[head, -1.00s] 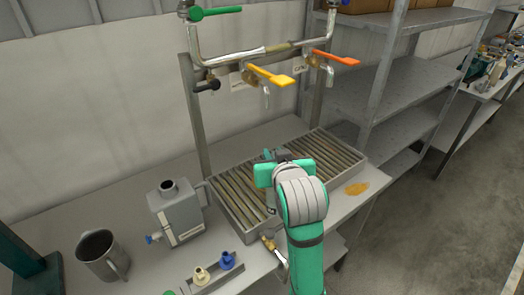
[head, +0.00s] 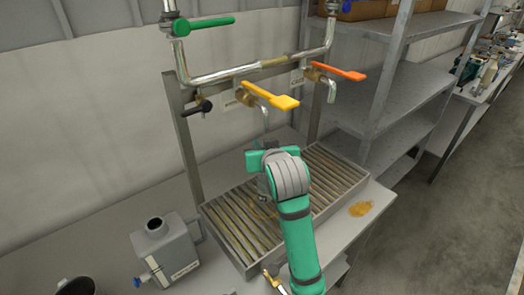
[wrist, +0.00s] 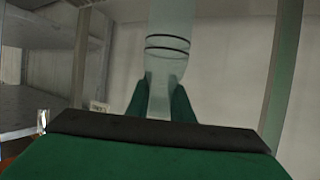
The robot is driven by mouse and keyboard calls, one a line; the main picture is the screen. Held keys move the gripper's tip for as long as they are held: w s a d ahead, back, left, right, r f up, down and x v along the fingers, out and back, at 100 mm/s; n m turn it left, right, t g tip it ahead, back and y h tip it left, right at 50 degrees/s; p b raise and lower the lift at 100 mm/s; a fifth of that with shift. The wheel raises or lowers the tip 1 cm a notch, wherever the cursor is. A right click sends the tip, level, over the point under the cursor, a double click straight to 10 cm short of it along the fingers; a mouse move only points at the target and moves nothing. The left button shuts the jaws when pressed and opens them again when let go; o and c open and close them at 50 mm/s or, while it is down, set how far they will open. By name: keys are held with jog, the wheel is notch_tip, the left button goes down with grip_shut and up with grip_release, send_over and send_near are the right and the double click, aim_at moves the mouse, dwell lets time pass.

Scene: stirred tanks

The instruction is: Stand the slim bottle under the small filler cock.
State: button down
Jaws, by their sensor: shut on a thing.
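The slim bottle is clear, with two dark rings, and shows in the wrist view (wrist: 168,50). My gripper (wrist: 160,100) is shut on it, one green finger on each side. In the head view my gripper (head: 264,163) is over the slatted drip tray (head: 240,222), and my arm hides most of the bottle. A cock with a yellow lever (head: 272,97) and one with an orange lever (head: 340,70) hang from the pipe above. A small black-handled cock (head: 197,107) is at the left. I cannot read the labels to tell which is the small filler cock.
A green lever (head: 204,25) is on the upper pipe. A grey metal can (head: 165,248) stands left of the tray. An orange-brown spill (head: 361,209) lies right of it. Grey shelves (head: 400,110) stand behind, to the right. The tray's right part looks clear.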

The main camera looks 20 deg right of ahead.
jog(key=f, duration=0.2)
jog(key=shift+s+a+f, duration=0.3)
jog(key=shift+d, duration=0.1)
jog(key=c, duration=1.6)
grip_release()
jog(key=shift+d+f, duration=0.1)
jog(key=shift+d, duration=0.05)
jog(key=shift+o, duration=0.2)
jog(key=v, duration=1.2)
jog(key=shift+w, duration=0.1)
